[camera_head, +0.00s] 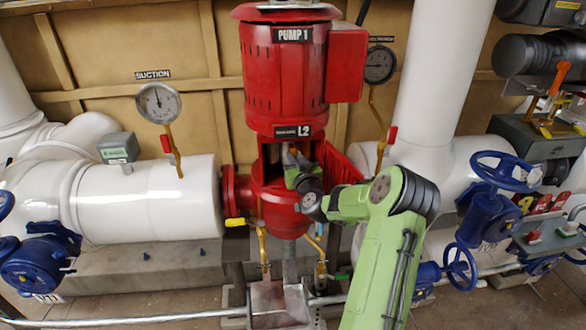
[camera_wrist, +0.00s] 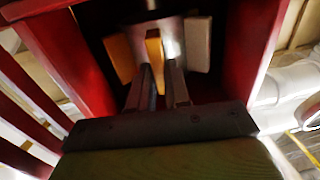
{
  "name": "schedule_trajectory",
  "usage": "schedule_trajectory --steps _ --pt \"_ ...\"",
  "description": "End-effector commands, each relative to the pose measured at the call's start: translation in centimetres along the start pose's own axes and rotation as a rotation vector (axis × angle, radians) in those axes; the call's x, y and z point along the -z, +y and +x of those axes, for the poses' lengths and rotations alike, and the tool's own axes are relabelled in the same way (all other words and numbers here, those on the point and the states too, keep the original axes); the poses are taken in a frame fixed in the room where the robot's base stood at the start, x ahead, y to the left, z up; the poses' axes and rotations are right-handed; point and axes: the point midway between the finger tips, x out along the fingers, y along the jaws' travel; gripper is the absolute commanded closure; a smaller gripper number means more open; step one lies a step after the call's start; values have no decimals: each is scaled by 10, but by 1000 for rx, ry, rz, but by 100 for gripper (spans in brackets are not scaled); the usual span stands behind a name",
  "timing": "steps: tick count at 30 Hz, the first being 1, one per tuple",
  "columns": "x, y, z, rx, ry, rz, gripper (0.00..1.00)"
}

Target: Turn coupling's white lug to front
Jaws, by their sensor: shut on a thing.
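The coupling (camera_wrist: 172,45) sits inside the red housing and shows as a grey metal hub with lugs around it. Its white lug (camera_wrist: 198,45) is on the right side in the wrist view. One orange lug (camera_wrist: 154,48) is in the middle, and another orange lug (camera_wrist: 120,58) is on the left. My gripper (camera_wrist: 161,68) is shut on the middle orange lug, with one finger on each side of it. In the head view my gripper (camera_head: 294,160) reaches into the pump's opening. The coupling's lugs cannot be made out there.
The red pump (camera_head: 285,85) stands above and around the opening. Red housing walls (camera_wrist: 88,55) flank my gripper closely on both sides. A slatted red guard (camera_head: 340,163) stands to the right of the opening. White pipes (camera_head: 150,200) run to the left.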

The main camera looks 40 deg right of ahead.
Motion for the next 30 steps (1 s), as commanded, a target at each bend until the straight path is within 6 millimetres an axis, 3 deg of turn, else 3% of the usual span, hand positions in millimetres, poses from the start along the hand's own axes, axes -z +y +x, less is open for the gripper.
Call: schedule_trajectory --steps 9,10,15,24,26,30 --pt "3 0 0 3 2 1 100" --pt "3 0 0 3 2 1 80" --pt "2 0 0 3 0 1 57" --pt "1 0 -4 4 -2 -1 57" --pt "0 1 -12 4 -3 -3 57" --pt "-3 2 -48 2 -4 -3 57"
